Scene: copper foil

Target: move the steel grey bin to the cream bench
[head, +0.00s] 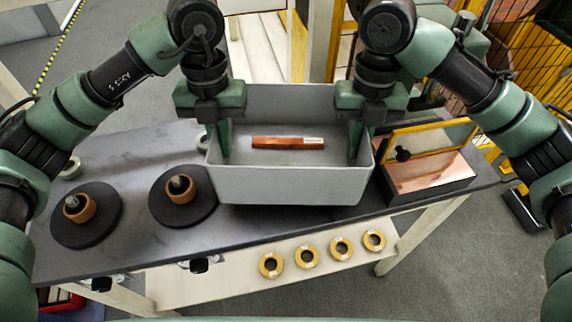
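The steel grey bin (290,186) is an open box at the middle of the dark grey table (120,150); I cannot tell if it rests there or hangs just above. A copper-coloured bar (288,143) with a pale label lies inside. My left gripper (214,140) is at the bin's left wall, with a finger inside the rim. My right gripper (362,140) is at the right wall in the same way. The outer fingers are mostly hidden, so their grip is unclear. A cream structure (260,45) stands behind the bin; I cannot tell if it is the cream bench.
Two black discs with copper-coloured rolls (79,208) (180,190) stand left of the bin. A copper-topped box (430,175) with a yellow-framed panel (432,138) is close on its right. Several yellow rings (307,257) lie on a cream shelf (210,285) below the front edge.

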